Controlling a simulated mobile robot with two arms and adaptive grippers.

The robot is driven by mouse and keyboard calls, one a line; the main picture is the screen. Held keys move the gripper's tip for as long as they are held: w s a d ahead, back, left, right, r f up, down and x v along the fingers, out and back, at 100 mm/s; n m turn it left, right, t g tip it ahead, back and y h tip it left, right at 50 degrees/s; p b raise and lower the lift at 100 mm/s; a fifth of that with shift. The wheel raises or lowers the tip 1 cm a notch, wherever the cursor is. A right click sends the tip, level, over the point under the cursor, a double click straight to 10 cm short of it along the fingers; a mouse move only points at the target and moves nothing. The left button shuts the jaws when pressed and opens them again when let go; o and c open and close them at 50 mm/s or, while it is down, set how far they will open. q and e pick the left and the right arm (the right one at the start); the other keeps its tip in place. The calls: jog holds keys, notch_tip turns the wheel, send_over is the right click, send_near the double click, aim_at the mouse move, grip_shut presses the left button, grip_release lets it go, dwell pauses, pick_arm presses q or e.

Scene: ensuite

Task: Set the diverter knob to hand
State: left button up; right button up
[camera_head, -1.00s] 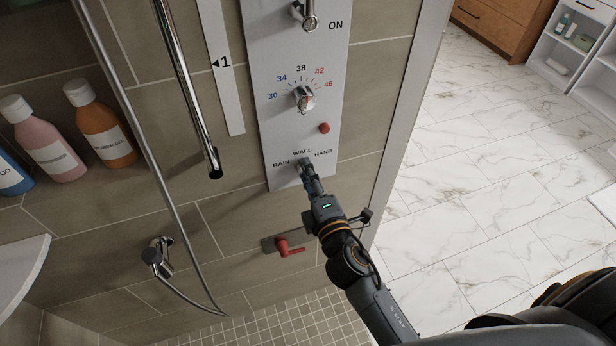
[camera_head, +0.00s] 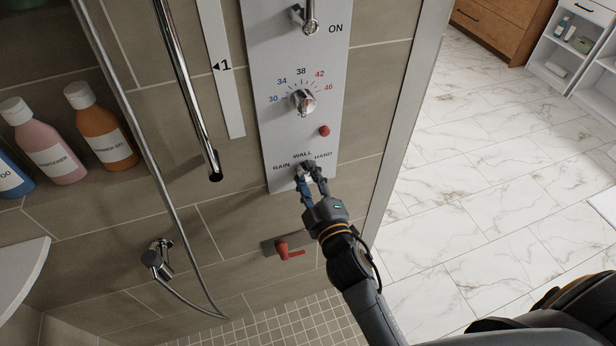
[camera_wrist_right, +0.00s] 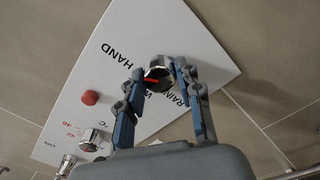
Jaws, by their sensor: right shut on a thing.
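The chrome diverter knob (camera_head: 304,170) sits at the bottom of the white shower panel (camera_head: 285,140), below the labels RAIN, WALL and HAND. My right gripper (camera_head: 309,178) is shut on it, one finger on each side. In the right wrist view the knob (camera_wrist_right: 158,75) shows between the fingertips of my gripper (camera_wrist_right: 160,78). Its red mark faces the left finger, on the side of the WALL and HAND labels; I cannot tell exactly which label it points at. HAND is readable there, while WALL is partly covered. My left gripper is not in view.
Above on the panel are a red button (camera_head: 324,131), a temperature knob (camera_head: 303,101) and an ON lever (camera_head: 309,15). A red lever (camera_head: 288,251) is on the wall below. The shower hose (camera_head: 150,160) hangs left. Bottles (camera_head: 100,125) stand on a shelf. Open marble floor lies right.

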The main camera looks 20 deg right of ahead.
dwell(0.3)
jog(key=o, duration=1.2)
jog(key=shift+c, duration=0.2)
jog(key=s, duration=0.7)
jog(key=shift+s, duration=0.25)
jog(key=shift+d+f, duration=0.1)
jog(key=shift+f, duration=0.05)
